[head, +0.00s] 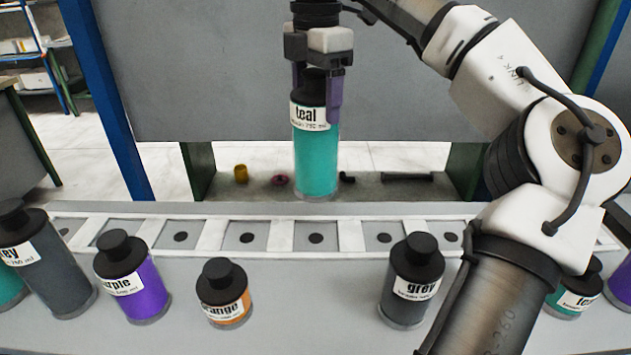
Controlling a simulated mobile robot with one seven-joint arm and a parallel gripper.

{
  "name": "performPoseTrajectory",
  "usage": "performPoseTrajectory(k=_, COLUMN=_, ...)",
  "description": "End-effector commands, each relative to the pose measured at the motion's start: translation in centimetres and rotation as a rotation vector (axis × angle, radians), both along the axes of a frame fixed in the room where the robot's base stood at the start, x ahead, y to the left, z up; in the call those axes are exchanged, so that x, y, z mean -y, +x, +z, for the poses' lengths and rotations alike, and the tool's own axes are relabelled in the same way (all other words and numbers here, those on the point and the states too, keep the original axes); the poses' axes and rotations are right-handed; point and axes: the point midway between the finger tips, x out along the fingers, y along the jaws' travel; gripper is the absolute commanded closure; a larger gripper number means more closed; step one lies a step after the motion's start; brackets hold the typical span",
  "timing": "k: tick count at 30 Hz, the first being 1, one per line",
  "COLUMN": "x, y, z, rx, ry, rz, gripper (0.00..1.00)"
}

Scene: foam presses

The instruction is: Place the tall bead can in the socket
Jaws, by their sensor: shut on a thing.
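My gripper (318,85) is shut on a tall teal can (316,160) with a black cap and a white label reading "teal". The can hangs upright, its bottom just behind the row of sockets in the picture. Below it in the picture is a socket (316,238), a grey square with a dark round hole in the middle. Several like sockets run along the pale rail (275,236), and those in view look empty. I cannot tell from this view how high the can is above the rail.
On the near bench stand a grey can (412,285), a short orange can (223,295), a purple can (133,280) and a grey can (45,265) at left. A teal can (573,295) stands at right, partly behind my arm. Small items, including a yellow one (241,174), lie behind the rail.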

Motion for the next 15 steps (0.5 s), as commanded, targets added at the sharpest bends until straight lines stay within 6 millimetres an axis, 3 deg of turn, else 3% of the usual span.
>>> performPoseTrajectory(k=1, x=0.1, y=-0.1, z=-1.7, rx=-0.004, ry=0.002, rz=0.004, gripper=0.79)
performPoseTrajectory(k=7, x=0.1, y=0.0, z=-5.8, rx=-0.002, ry=0.001, rz=0.002, gripper=0.79)
performPoseTrajectory(k=15, x=0.1, y=0.0, z=-8.1, rx=0.001, ry=0.001, rz=-0.001, gripper=0.79)
